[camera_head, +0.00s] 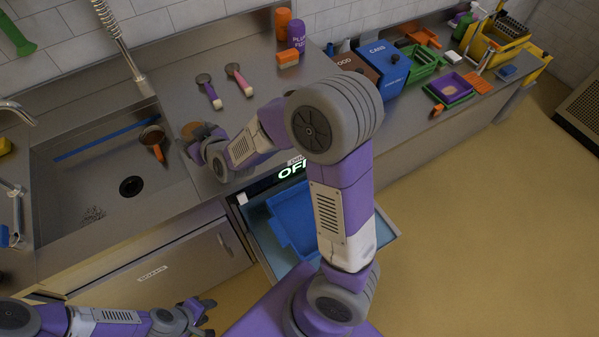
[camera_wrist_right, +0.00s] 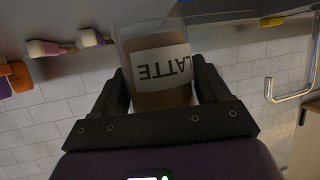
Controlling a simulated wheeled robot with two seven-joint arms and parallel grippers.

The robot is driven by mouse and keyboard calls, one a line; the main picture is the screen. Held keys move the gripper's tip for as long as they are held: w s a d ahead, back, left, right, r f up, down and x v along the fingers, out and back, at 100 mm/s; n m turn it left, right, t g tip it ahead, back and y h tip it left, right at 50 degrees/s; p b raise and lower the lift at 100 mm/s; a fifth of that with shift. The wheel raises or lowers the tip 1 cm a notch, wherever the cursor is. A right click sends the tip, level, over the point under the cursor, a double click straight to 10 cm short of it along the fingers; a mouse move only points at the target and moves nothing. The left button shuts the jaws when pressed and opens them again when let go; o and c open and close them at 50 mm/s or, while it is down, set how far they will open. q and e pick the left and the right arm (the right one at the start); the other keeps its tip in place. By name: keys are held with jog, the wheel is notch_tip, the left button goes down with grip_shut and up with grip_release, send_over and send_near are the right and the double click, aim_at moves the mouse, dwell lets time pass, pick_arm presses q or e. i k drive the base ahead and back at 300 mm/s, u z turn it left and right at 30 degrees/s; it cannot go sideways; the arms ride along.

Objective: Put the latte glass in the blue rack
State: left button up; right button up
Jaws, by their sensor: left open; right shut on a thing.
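The latte glass (camera_wrist_right: 160,60) is a clear glass with brown contents and a white "LATTE" label. My right gripper (camera_wrist_right: 160,75) is shut on it, one finger on each side. The label and the room both appear upside down in the wrist view. In the head view my right gripper (camera_head: 192,145) is over the counter beside the sink's right edge, mostly hiding the glass (camera_head: 198,129). Whether the glass touches the counter is unclear. The blue rack (camera_head: 283,232) lies in a pulled-out compartment below the counter, partly hidden by my right arm. My left gripper (camera_head: 203,308) is open and empty, low in front of the cabinet.
The sink (camera_head: 100,185) at left holds a small orange-handled pan (camera_head: 153,139). Two scoops (camera_head: 208,90) lie on the counter behind my right gripper. A lit panel (camera_head: 291,172) sits above the rack. Brown and blue bins (camera_head: 384,65) and green trays stand to the right.

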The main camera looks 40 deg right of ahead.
aim_at(308, 230)
jog(key=k, duration=0.4)
jog(key=u, duration=1.5)
jog(key=i, duration=0.7)
jog(key=z, duration=3.2)
